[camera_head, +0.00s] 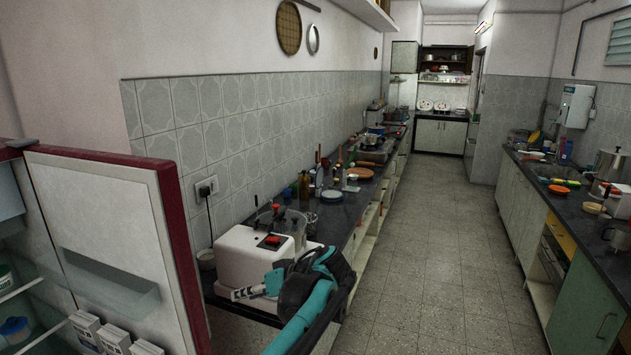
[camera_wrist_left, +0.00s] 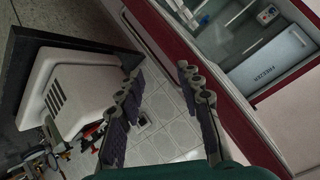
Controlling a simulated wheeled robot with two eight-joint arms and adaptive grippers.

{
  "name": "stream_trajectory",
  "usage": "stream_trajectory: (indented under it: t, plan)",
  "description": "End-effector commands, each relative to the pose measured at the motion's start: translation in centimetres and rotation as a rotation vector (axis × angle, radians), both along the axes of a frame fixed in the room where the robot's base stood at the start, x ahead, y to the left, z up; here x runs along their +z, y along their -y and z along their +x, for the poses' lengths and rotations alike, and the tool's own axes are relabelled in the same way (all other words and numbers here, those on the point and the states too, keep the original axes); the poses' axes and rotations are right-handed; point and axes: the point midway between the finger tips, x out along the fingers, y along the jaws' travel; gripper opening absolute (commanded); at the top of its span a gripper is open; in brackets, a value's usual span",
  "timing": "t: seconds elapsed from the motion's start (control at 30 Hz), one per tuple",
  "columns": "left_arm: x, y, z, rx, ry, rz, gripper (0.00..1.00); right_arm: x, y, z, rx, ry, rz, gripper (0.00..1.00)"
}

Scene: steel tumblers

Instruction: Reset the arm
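My left gripper (camera_head: 254,288) is in front of a white boxy appliance (camera_head: 238,258) in the head view. Its teal and black arm reaches in from the bottom. In the left wrist view the two dark, padded fingers of this gripper (camera_wrist_left: 158,70) stand apart with nothing held between them. Tiled wall and the edge of the fridge show beyond the fingers. The white appliance (camera_wrist_left: 72,90) also shows at the left of that view. My right gripper is in neither view.
The open fridge door (camera_head: 110,225) with its red edge stands at the left. A dark counter (camera_head: 345,208) with bottles and dishes runs along the tiled wall. Another cluttered counter (camera_head: 590,235) lines the right. The floor (camera_head: 440,240) between them is clear.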

Motion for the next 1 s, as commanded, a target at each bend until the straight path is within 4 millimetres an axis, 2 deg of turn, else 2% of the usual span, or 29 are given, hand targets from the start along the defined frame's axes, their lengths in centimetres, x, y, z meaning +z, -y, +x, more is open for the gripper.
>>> stream_trajectory:
  t: [0.03,0.1,0.27,0.5,0.6,0.7,0.8,1.0]
  plan:
    - [-0.2,-1.6,-2.1,-0.036,-0.046,-0.046,0.36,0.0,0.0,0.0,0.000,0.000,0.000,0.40]
    - [-1.0,-2.8,-4.7,-0.102,-0.103,-0.111,0.36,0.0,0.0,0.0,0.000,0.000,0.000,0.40]
    - [-3.2,-4.6,-11.0,-0.262,-0.186,-0.259,0.36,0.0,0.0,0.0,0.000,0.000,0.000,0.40]
    - [-7.8,-4.3,-20.3,-0.506,-0.184,-0.440,0.36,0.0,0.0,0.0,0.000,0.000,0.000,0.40]
    - [-9.7,-3.7,-23.2,-0.593,-0.148,-0.488,0.36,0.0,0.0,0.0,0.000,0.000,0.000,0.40]
    - [-11.3,-3.0,-25.2,-0.657,-0.108,-0.518,0.36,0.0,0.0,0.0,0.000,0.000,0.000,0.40]
    - [-12.3,-2.5,-26.3,-0.698,-0.076,-0.533,0.36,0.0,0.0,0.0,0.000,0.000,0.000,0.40]
    - [-12.9,-2.2,-26.9,-0.725,-0.055,-0.538,0.36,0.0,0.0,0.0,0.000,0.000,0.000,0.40]
